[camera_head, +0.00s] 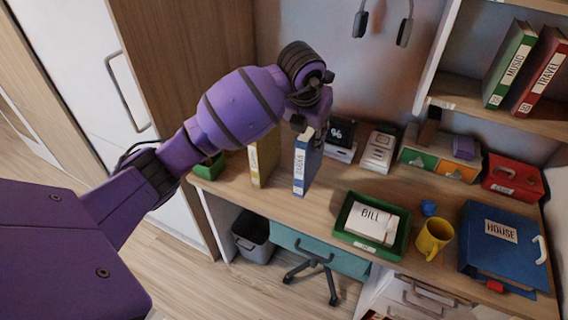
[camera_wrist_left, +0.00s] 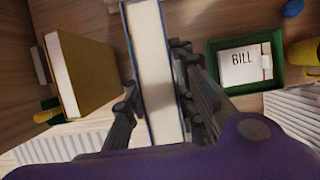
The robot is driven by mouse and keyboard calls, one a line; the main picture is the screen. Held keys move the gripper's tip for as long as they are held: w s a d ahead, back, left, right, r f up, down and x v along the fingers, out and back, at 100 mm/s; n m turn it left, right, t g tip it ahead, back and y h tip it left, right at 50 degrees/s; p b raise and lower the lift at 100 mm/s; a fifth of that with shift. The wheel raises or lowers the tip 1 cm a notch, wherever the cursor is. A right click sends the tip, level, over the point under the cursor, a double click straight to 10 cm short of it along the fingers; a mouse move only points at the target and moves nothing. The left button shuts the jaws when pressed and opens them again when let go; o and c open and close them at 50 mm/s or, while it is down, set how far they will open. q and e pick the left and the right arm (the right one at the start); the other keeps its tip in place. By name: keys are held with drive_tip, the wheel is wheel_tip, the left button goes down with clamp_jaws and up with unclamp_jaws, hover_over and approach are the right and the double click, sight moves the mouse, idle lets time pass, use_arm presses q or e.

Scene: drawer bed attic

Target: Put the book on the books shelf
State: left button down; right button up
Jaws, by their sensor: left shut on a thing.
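A blue book (camera_head: 308,165) with a white spine label stands upright near the front edge of the desk in the head view. My left gripper (camera_head: 312,128) is above and behind it, with its fingers on the book's upper part. In the left wrist view the blue book (camera_wrist_left: 155,70) lies between the two fingers of my left gripper (camera_wrist_left: 158,105), which is shut on it. A wall shelf (camera_head: 500,112) at the upper right holds a green book (camera_head: 508,65) labelled MUSIC and a red book (camera_head: 540,75) labelled TRAVEL. My right gripper is not in view.
A yellow book (camera_head: 264,160) stands left of the blue one. A green tray (camera_head: 345,235) with BILL papers, a yellow mug (camera_head: 433,238) and a blue HOUSE binder (camera_head: 500,250) occupy the desk's right side. Headphones (camera_head: 383,22) hang on the wall. The shelf's left part has free room.

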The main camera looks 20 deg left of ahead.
use_arm(q)
drive_tip(key=a+x, duration=0.1)
drive_tip(key=x, duration=0.7)
drive_tip(key=shift+w+f, duration=0.25)
drive_tip(key=shift+w, duration=0.1)
drive_tip(key=shift+f, duration=0.1)
drive_tip(key=shift+f, duration=0.1)
drive_tip(key=c, duration=1.5)
unclamp_jaws()
drive_tip(key=shift+s, duration=0.1)
drive_tip(key=shift+o, duration=0.2)
drive_tip(key=v, duration=1.1)
drive_tip(key=shift+r, duration=0.2)
drive_tip(key=shift+s+r, duration=0.2)
drive_tip(key=shift+r, duration=0.1)
